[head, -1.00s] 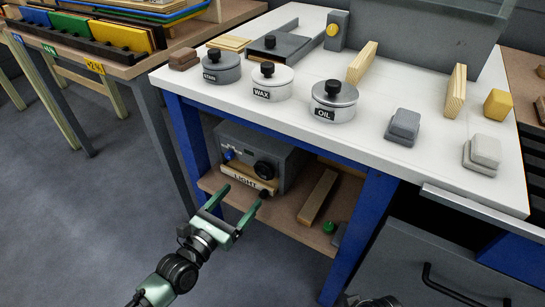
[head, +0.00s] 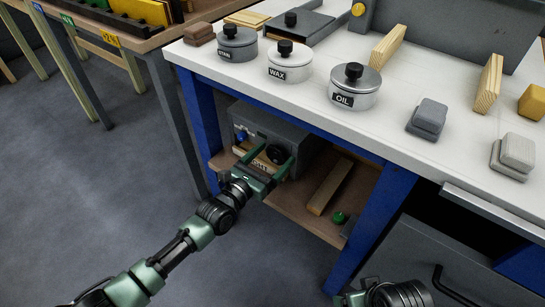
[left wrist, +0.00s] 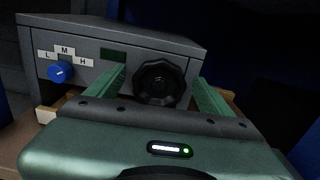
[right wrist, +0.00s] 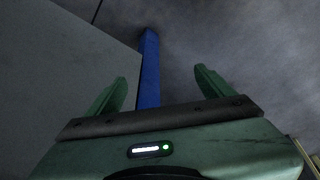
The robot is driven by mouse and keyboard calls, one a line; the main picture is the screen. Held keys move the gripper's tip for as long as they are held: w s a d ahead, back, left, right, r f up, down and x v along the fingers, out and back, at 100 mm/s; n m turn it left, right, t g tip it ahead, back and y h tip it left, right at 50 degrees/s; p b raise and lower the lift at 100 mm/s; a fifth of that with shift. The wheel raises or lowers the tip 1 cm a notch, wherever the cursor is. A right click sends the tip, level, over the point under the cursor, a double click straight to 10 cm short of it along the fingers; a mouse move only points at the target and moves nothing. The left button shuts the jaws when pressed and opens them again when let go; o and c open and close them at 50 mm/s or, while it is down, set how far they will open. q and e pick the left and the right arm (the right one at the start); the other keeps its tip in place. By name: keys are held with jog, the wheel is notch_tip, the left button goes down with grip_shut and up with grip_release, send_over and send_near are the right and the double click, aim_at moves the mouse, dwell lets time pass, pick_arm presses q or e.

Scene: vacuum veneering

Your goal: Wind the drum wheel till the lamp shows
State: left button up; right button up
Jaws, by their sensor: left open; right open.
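A grey box (left wrist: 180,48) stands on the shelf under the bench. The black ribbed wheel (left wrist: 160,84) is on its front face, and it also shows in the head view (head: 278,153). A small dark green window (left wrist: 114,55) sits left of the wheel; it looks unlit, and I cannot tell if it is the lamp. My left gripper (head: 267,160) is open in front of the box, its fingers on either side of the wheel; contact is not clear. My right gripper (right wrist: 160,78) is open and empty, pointing at the floor.
A blue knob (left wrist: 60,71) marked L, M, H is on the box's left. A wooden block with lettering (head: 248,151) lies before the box, partly hidden. A wood strip (head: 329,186) and a green knob (head: 339,217) are right on the shelf. A blue bench leg (head: 372,225) stands near.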

pick_arm(q)
jog(key=c, duration=1.3)
jog(key=shift+c, duration=0.2)
